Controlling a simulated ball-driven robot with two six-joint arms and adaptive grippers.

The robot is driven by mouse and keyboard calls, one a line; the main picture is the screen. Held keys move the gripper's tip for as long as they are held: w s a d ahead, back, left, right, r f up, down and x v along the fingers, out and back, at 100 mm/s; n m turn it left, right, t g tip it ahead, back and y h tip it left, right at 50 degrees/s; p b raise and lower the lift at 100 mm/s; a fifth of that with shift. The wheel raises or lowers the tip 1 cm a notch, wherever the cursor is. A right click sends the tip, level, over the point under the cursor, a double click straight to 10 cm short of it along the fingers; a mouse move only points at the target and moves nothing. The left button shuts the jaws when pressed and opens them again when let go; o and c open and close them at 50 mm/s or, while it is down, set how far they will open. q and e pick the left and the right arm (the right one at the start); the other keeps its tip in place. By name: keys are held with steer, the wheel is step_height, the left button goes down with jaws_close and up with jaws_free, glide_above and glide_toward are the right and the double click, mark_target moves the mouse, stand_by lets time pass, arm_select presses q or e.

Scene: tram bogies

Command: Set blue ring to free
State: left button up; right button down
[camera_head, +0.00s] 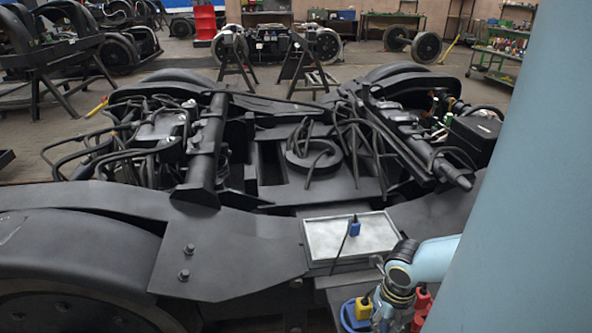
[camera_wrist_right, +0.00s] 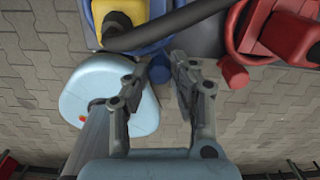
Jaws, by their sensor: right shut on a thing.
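The blue ring (camera_head: 347,317) sits around a yellow connector (camera_head: 363,308) at the bottom edge of the head view, low on the front of the bogie. In the right wrist view the blue ring (camera_wrist_right: 150,46) shows at the top, around the yellow body, with a black cable crossing over it. My right gripper (camera_wrist_right: 168,66) has its fingertips close together on a small blue piece at the ring's lower right side. The ring's markings and its setting cannot be made out. My left gripper is not in view.
A red connector with a red ring (camera_wrist_right: 250,35) stands close on the right in the wrist view. A grey tray (camera_head: 330,240) on the bogie frame holds a small blue plug (camera_head: 354,229) with a black cable. Paved floor (camera_wrist_right: 35,60) lies below.

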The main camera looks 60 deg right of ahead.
mark_target(385, 327)
stand_by(0.5)
steer(key=c, duration=1.1)
jaws_free()
steer(key=shift+d, duration=0.1)
steer(key=shift+r, duration=6)
